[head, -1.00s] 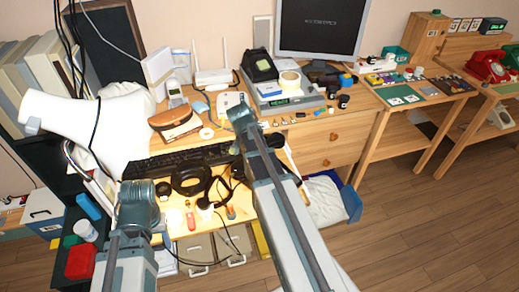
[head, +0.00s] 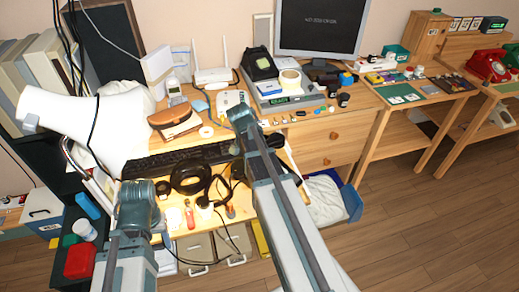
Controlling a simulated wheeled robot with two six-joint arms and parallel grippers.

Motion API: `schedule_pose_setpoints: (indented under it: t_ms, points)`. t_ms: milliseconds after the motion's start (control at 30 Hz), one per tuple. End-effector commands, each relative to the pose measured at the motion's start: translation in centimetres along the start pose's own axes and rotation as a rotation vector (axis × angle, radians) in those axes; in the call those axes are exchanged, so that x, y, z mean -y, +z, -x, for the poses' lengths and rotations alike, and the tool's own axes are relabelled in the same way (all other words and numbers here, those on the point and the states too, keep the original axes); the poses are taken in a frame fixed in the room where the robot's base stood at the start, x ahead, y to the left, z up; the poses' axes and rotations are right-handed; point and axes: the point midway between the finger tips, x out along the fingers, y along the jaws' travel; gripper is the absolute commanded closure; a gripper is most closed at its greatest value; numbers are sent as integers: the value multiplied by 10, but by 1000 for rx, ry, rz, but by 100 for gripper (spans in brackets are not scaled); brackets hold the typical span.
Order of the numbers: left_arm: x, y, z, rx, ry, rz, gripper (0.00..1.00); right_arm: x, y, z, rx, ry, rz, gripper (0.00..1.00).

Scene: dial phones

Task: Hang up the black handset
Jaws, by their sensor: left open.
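I cannot make out a black handset with certainty. Dark round objects (head: 190,176) and a thin black cord lie at the desk's front, between my arms. My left gripper (head: 137,186) is at the end of the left arm, over the desk's front left; its fingers barely show, and nothing shows held. My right gripper (head: 243,117) is over the desk's middle; its fingers cannot be made out.
A keyboard (head: 178,160), a brown case (head: 174,120), a monitor (head: 321,25) and a grey device (head: 285,100) crowd the desk. A white lamp (head: 85,120) stands at the left. A low table (head: 425,100) with small items is between the desk and phones. Open floor lies at lower right.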

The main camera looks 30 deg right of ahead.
Motion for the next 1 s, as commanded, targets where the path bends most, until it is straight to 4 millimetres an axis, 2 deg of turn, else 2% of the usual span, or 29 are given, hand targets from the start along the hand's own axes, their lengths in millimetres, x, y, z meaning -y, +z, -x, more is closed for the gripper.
schedule_pose_setpoints:
  t_ms: [533, 733, 767, 933, 1000]
  points:
    - [-1, -1, -14, 0, 0, 0, 45, 0, 5, -13, 0, 0, 0, 100]
    - [-1, -1, -13, 0, 0, 0, 45, 0, 5, -12, 0, 0, 0, 100]
    - [-1, -1, -13, 0, 0, 0, 45, 0, 5, -12, 0, 0, 0, 57]
    - [-1, -1, -13, 0, 0, 0, 45, 0, 5, -12, 0, 0, 0, 26]
    - [-1, -1, -13, 0, 0, 0, 45, 0, 5, -12, 0, 0, 0, 25]
